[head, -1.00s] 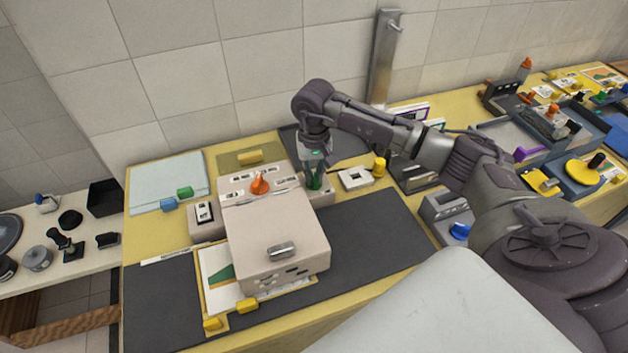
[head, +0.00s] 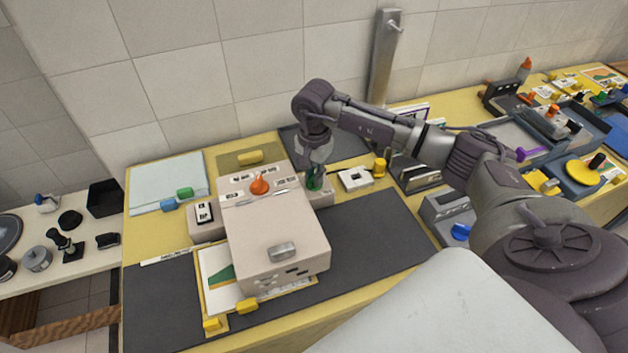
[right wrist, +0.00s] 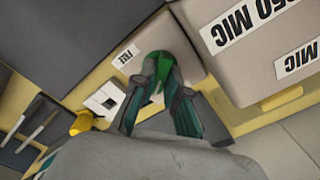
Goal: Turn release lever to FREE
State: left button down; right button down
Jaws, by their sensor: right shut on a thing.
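The release lever (right wrist: 158,90) is green. In the right wrist view it stands between my right gripper's fingers (right wrist: 160,100), which are shut on it. A label reading FREE (right wrist: 127,54) is on the light housing (right wrist: 150,30) beside the lever. In the head view the right gripper (head: 315,182) points down at the green lever, on a small block at the right side of the beige machine (head: 280,235). The fingers hide part of the lever, so I cannot tell its exact angle. My left gripper is not in view.
An orange knob (head: 260,184) stands on top of the machine. A white switch plate (head: 354,178) and a yellow knob (head: 380,166) are close to the right of the gripper.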

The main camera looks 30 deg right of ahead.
jog(key=shift+m, duration=0.6)
jog(key=m, duration=0.3)
jog(key=shift+m, duration=0.3)
jog(key=shift+f+m, duration=0.1)
jog(key=shift+m, duration=0.6)
jog(key=c, duration=1.3)
grip_release()
jog(key=shift+r, duration=0.2)
